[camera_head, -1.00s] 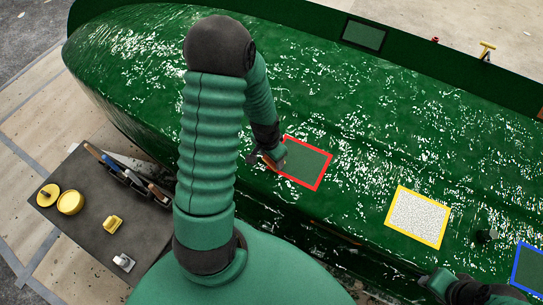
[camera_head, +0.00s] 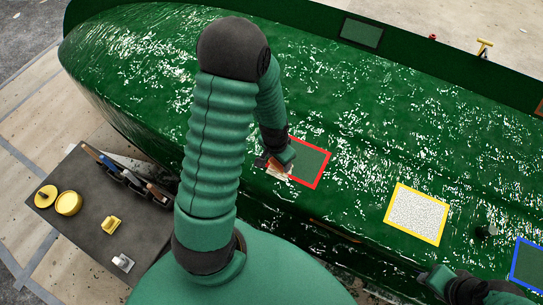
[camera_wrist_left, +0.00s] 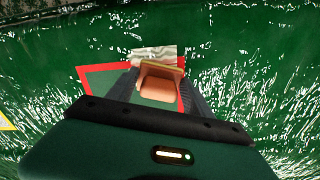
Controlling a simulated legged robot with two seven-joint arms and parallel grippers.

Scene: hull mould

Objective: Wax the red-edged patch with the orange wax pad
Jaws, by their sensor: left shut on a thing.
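The red-edged patch (camera_head: 314,165) is a dark green square with a red border on the green hull. My left gripper (camera_head: 275,165) is over its left side, shut on the orange wax pad (camera_wrist_left: 158,88). In the left wrist view the pad sits between the fingers, over the red-edged patch (camera_wrist_left: 103,82). A pale, streaky band (camera_wrist_left: 150,53) shows just beyond the pad, across the red border. Whether the pad touches the hull I cannot tell. My right gripper (camera_head: 438,280) is low at the right; its fingers are not clear.
A yellow-edged speckled patch (camera_head: 416,214) and a blue-edged patch (camera_head: 527,264) lie to the right on the hull. A dark side table (camera_head: 88,232) at the left holds yellow round pieces (camera_head: 68,203), a yellow block (camera_head: 111,224) and a rack of tools (camera_head: 125,175).

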